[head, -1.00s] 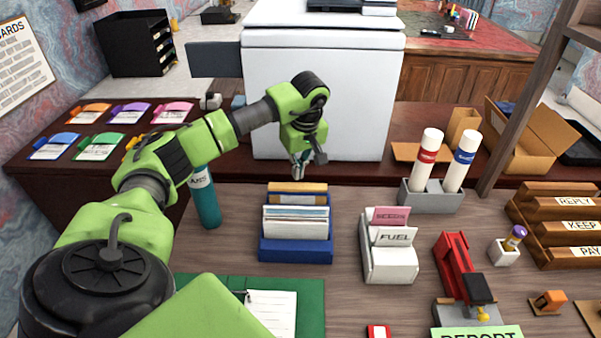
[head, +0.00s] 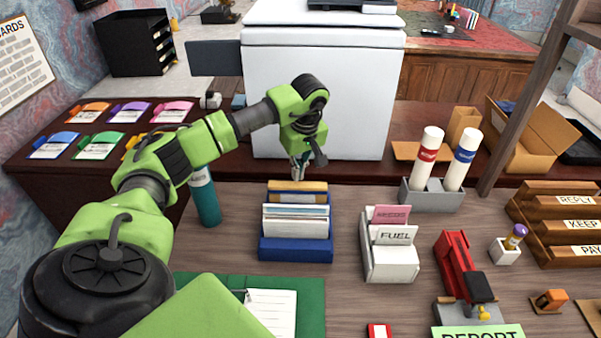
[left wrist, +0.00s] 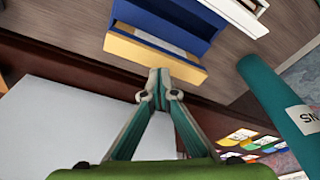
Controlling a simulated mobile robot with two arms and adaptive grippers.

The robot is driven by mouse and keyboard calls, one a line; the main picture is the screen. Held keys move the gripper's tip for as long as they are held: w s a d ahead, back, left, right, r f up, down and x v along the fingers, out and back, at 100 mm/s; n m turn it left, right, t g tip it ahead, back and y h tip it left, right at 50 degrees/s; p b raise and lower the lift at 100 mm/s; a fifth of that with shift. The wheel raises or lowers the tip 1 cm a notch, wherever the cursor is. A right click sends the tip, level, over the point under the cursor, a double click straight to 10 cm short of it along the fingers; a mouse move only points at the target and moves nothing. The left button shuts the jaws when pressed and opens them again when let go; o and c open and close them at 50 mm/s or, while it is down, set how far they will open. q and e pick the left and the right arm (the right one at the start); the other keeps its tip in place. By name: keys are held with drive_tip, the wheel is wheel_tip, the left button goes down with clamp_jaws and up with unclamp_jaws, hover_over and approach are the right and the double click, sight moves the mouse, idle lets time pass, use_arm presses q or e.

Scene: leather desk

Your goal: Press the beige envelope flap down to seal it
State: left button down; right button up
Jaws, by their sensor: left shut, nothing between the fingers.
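A beige, envelope-like piece (head: 297,187) sits at the back of a blue holder (head: 296,252) on the desk. In the left wrist view, the beige piece (left wrist: 122,48) shows as a long tan edge beside the blue holder wall (left wrist: 180,14). I cannot make out a separate flap or whether it is raised. My left gripper (head: 299,171) is shut and empty, just behind and above the beige piece. In the left wrist view, its fingertips (left wrist: 158,80) meet close to the tan edge; I cannot tell if they touch it. My right gripper is not in view.
A teal bottle (head: 205,197) stands left of the holder. A white card box (head: 390,262) and a grey stand (head: 432,200) with two white tubes are to its right. A large white cabinet (head: 320,100) rises behind. A green folder (head: 312,300) lies in front.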

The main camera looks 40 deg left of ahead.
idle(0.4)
use_arm(q)
drive_tip(key=shift+f+b, duration=0.55)
drive_tip(key=shift+f, duration=0.45)
idle(0.8)
drive_tip(key=shift+r+p, duration=2.8)
drive_tip(key=shift+r, duration=0.8)
drive_tip(key=shift+f, duration=0.1)
